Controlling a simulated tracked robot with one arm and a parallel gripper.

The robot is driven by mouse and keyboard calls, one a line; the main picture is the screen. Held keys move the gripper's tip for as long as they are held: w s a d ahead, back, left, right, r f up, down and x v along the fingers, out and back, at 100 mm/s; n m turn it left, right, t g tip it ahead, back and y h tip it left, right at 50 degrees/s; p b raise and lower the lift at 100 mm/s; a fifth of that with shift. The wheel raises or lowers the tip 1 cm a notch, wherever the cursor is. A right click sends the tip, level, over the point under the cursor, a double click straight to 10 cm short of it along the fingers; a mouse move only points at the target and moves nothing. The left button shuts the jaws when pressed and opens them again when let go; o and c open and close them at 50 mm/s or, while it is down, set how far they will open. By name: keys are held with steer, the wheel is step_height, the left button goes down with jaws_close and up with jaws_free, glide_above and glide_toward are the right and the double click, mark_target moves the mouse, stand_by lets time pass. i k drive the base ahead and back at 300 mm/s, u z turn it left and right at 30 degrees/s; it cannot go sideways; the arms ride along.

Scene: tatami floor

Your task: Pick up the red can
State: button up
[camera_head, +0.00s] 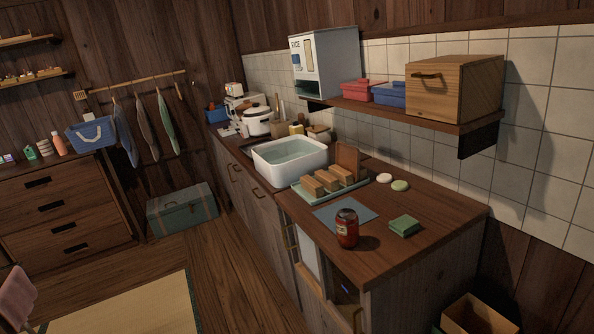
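The red can (347,228) stands upright near the front edge of the wooden counter. My gripper does not show in this view. Nothing hides the can.
A green sponge (405,225) lies right of the can. A tray (353,187) with several wooden blocks and a white basin (290,162) stand behind it. A shelf (402,110) overhangs the counter's back.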

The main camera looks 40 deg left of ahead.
mark_target(346, 220)
steer(key=u, duration=0.05)
steer(key=k, duration=0.5)
steer(key=u, duration=2)
steer(key=i, duration=1.5)
steer(key=z, duration=1.7)
